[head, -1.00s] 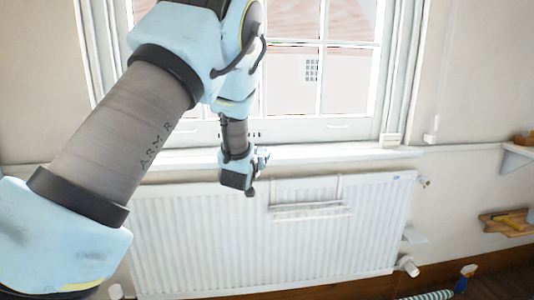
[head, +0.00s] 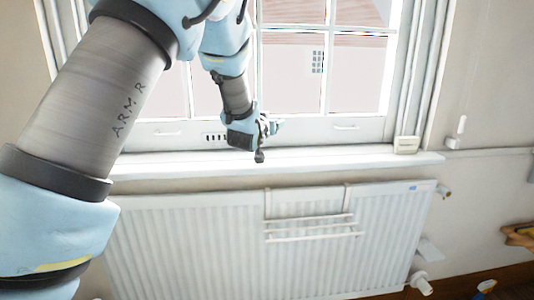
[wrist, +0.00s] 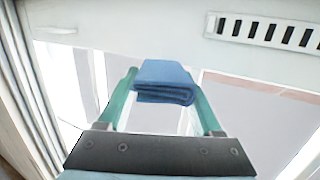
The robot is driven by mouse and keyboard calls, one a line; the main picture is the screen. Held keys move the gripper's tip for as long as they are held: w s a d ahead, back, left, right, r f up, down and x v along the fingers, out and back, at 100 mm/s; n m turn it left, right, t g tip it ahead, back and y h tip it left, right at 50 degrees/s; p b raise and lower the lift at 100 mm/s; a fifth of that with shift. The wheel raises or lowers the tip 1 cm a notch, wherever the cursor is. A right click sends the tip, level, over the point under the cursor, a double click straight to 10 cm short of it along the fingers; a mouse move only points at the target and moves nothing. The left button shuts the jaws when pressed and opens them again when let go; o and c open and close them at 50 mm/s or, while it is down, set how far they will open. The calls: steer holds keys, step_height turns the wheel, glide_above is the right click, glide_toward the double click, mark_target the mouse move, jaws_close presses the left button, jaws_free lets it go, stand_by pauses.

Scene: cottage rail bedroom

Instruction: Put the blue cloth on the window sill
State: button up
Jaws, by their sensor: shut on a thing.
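The blue cloth (wrist: 164,82) is a small folded bundle, held between the two green fingers of my gripper (head: 269,127) in the wrist view. My gripper is shut on it. In the head view, the gripper is in front of the lower window frame, above the white window sill (head: 350,160). The cloth is too small and too much covered by the gripper to make out clearly there. I cannot tell how high it is above the sill. The visible part of the sill is a long, pale ledge below the window.
A white radiator (head: 190,240) with a wire rack (head: 310,232) hangs below the sill. A small pale box (head: 406,145) stands at the sill's right end. The sill between it and my gripper is clear. A slotted vent (wrist: 265,32) is in the window frame.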

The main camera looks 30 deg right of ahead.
mark_target(271, 157)
step_height(271, 157, down, 10)
steer(key=shift+r+p, duration=0.2)
steer(key=shift+p, duration=0.4)
steer(key=o, duration=1.4)
steer(key=shift+c, duration=0.2)
steer(key=b+v, duration=0.2)
steer(key=v, duration=1)
steer(key=shift+b, duration=0.4)
